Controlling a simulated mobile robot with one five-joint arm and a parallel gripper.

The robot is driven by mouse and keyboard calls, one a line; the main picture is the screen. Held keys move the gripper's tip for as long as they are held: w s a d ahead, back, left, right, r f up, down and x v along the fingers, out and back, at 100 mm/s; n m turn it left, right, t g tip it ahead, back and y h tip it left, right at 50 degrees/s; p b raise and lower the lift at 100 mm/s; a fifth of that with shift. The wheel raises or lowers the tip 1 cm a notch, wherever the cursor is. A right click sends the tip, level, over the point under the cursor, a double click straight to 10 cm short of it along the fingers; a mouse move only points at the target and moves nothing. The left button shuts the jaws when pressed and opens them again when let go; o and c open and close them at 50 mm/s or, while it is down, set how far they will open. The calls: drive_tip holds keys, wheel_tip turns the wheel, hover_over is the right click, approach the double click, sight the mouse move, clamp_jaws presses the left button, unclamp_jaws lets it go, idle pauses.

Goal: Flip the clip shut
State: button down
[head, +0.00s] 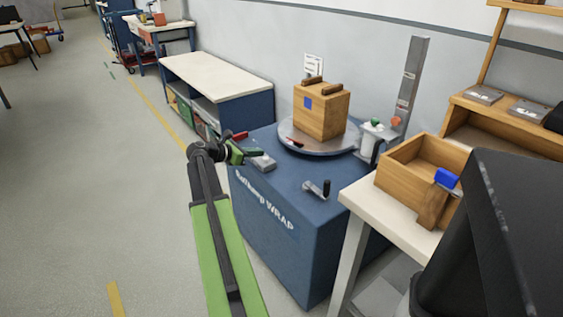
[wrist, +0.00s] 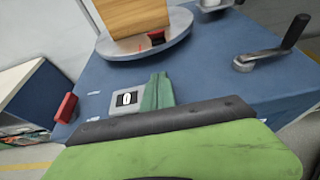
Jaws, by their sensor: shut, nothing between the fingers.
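The clip appears to be the small red and dark piece (head: 293,143) at the near-left rim of the grey turntable (head: 312,150). It also shows in the wrist view (wrist: 157,37), in front of the wooden box. Whether it stands raised or flat is too small to tell. My gripper (head: 257,152) has its green fingers together and empty, over the left part of the blue machine top. In the wrist view my gripper (wrist: 160,77) is beside a grey panel, apart from the clip and on the near side of it.
A wooden box (head: 319,110) stands on the turntable. A grey mast (head: 409,85) rises behind it. A crank handle (head: 318,188) and a grey panel (head: 264,162) sit on the blue top. A red block (wrist: 65,108) is at its left edge. A wooden crate (head: 405,178) stands right.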

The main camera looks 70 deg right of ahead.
sight(294, 141)
drive_tip(key=shift+s+d+r, duration=0.1)
drive_tip(key=shift+s+d, duration=0.05)
drive_tip(key=shift+s, duration=0.05)
drive_tip(key=b+x, duration=0.2)
drive_tip(key=x, duration=0.3)
drive_tip(key=b+x, duration=0.1)
drive_tip(key=x, duration=0.4)
drive_tip(key=shift+d+f+b, duration=0.1)
drive_tip(key=shift+f+b, duration=0.2)
drive_tip(key=shift+b, duration=0.05)
drive_tip(key=r+p, duration=0.2)
drive_tip(key=d+r+p, duration=0.1)
drive_tip(key=shift+s+d+r, duration=0.1)
drive_tip(key=shift+s, duration=0.3)
drive_tip(key=shift+s+d+r+p, duration=0.2)
drive_tip(key=shift+d+r+p, duration=0.05)
drive_tip(key=shift+p, duration=0.1)
